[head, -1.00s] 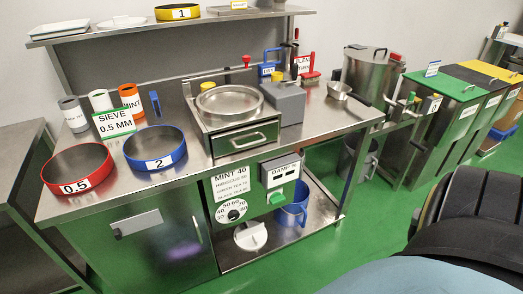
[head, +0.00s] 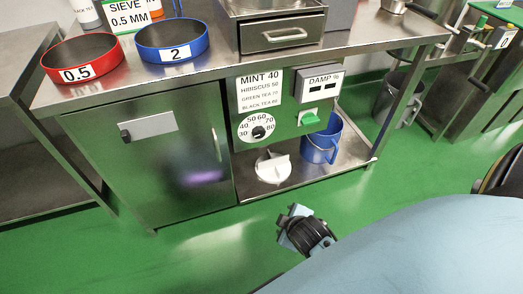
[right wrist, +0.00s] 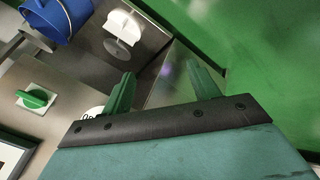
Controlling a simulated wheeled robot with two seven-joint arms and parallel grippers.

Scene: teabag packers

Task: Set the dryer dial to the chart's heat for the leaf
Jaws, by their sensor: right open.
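The dryer dial (head: 258,131) is a white disc with a black knob on the green-grey front panel, marked 30 to 80. I cannot read its pointer setting. Above it, the chart (head: 260,88) reads MINT 40, HIBISCUS 50, GREEN TEA 70; the BLACK TEA figure is too small to be sure of. My right gripper (head: 292,222) is low in front of the bench, apart from the dial. In the right wrist view its green fingers (right wrist: 160,70) are open with nothing between them. There the dial (right wrist: 92,112) is mostly hidden behind the gripper. My left gripper is out of view.
A green switch (head: 310,118) sits right of the dial, under the DAMP % box (head: 317,80). A blue bucket (head: 322,140) and a white object (head: 272,167) stand on the lower shelf. A steel cabinet (head: 150,150) is at left. The green floor in front is clear.

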